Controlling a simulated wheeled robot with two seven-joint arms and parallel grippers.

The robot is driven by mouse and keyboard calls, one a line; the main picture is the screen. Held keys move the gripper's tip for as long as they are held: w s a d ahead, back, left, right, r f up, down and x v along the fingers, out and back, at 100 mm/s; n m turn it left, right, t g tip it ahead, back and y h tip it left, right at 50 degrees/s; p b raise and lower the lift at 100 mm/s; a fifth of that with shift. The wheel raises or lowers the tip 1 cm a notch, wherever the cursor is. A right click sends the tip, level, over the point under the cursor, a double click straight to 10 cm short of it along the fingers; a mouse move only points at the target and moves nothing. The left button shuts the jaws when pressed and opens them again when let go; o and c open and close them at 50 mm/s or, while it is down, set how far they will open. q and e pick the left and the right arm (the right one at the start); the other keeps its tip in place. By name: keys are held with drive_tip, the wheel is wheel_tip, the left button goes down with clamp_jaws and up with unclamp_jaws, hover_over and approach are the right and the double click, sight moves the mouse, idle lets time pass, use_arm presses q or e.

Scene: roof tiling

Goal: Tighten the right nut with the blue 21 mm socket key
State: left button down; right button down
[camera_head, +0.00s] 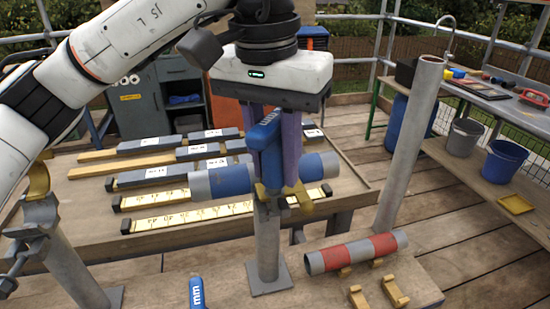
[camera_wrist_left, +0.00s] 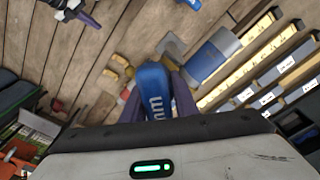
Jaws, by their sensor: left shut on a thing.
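My left gripper (camera_head: 277,165) points down with its two purple fingers shut on a blue socket key (camera_head: 266,140). The key stands roughly upright, and also shows in the left wrist view (camera_wrist_left: 154,90) with part of its "mm" mark. Its lower end is close to the yellow clamp (camera_head: 303,200) on top of a grey post (camera_head: 268,240). A grey pipe with a blue band (camera_head: 217,181) lies across this post, behind the key and fingers. The right nut is hidden or too small to make out, so I cannot tell whether the key touches it.
A second blue piece marked "mm" (camera_head: 197,292) shows at the bottom edge. A red-banded pipe (camera_head: 355,251) lies low at the right, beside loose yellow clamp parts (camera_head: 396,291). A tall grey post (camera_head: 408,145) stands at the right. Rulers and labelled bars cover the table (camera_head: 85,195) behind.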

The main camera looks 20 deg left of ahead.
sight(275, 113)
use_arm(q)
drive_tip(key=shift+w+r+p, duration=0.15)
drive_tip(key=shift+r+p, duration=0.3)
drive_tip(key=shift+p, duration=0.55)
drive_tip(key=shift+r+p, duration=1.65)
drive_tip(key=shift+r, duration=0.5)
